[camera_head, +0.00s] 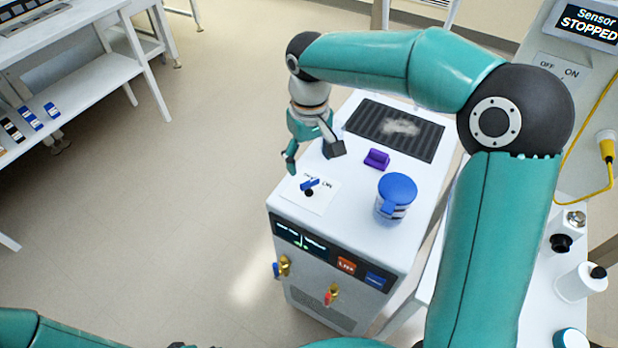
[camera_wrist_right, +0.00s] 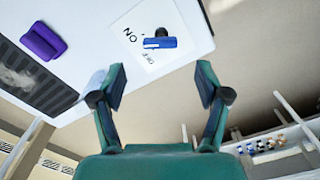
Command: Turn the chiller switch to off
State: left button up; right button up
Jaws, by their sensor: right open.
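The chiller (camera_head: 335,265) is a white cabinet with a dark front display. On its top is a white label plate (camera_head: 322,203) marked OFF and ON, carrying a small switch with a blue handle (camera_head: 310,184) and a black part. In the right wrist view the blue switch handle (camera_wrist_right: 160,43) lies ahead of the fingers, beyond their tips. I cannot tell for certain which word it points to. My right gripper (camera_head: 314,158) is open and empty, above the chiller top just behind the switch. Its spread fingers (camera_wrist_right: 160,83) touch nothing that I can see.
On the chiller top are a purple block (camera_head: 377,158), a blue-lidded jar (camera_head: 396,195) and a dark vent grille (camera_head: 395,129). Brass valves (camera_head: 332,293) stick out of the front. A bench with bottles (camera_head: 580,282) stands right. Open floor (camera_head: 150,220) lies left.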

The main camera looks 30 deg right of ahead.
aim_at(309, 181)
notch_tip(309, 181, down, 7)
jog(key=shift+r, duration=0.1)
dwell(0.3)
jog(key=c, duration=1.2)
jog(key=shift+o, duration=0.2)
jog(key=shift+n, duration=0.4)
jog(key=shift+n+p, duration=0.35)
jog(key=shift+n, duration=2.15)
jog(key=o, duration=1.2)
jog(key=shift+c, duration=0.2)
